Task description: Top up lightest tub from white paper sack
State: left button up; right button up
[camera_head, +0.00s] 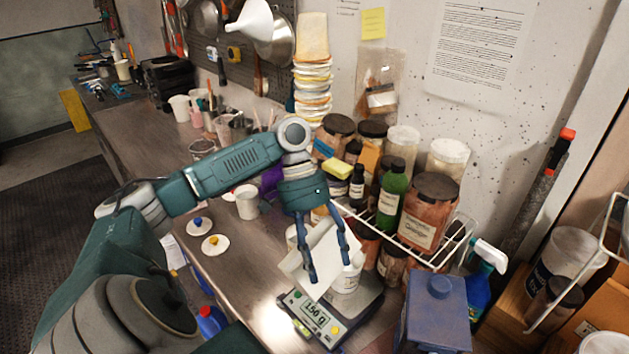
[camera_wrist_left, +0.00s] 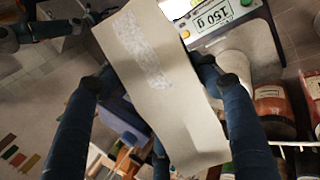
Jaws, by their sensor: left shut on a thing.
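My left gripper (camera_head: 328,270) is shut on a white paper sack (camera_head: 308,258), with its fingers on either side. The sack is tilted over the scale. It also shows in the left wrist view (camera_wrist_left: 165,85), pale and with a faint label patch, between the fingers. A white tub (camera_head: 347,280) stands on the digital scale (camera_head: 322,318), partly hidden behind the gripper and the sack. The scale's display reads about 150 g in the left wrist view (camera_wrist_left: 212,20). Whether powder is falling cannot be seen. My right gripper is not in view.
A wire rack (camera_head: 405,243) with several jars and a green bottle (camera_head: 391,195) stands behind the scale. A blue container (camera_head: 437,312) and a spray bottle (camera_head: 484,280) are to its right.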

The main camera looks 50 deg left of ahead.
pick_arm(q)
jog(key=shift+w+f+g, duration=0.1)
jog(key=shift+w+g, duration=0.05)
jog(key=shift+g, duration=0.15)
dwell(0.4)
jog(key=shift+w+f+g, duration=0.15)
jog(key=shift+f+g, duration=0.1)
jog(key=shift+g, duration=0.05)
dwell(0.5)
jog(key=shift+n, duration=0.3)
dwell(0.4)
jog(key=shift+w+f+g, duration=0.15)
jog(key=shift+f+g, duration=0.05)
jog(key=shift+g, duration=0.2)
jog(key=shift+w+f+g, duration=0.1)
jog(key=shift+f+g, duration=0.05)
jog(key=shift+g, duration=0.15)
dwell(0.8)
jog(key=shift+w, duration=0.1)
dwell(0.9)
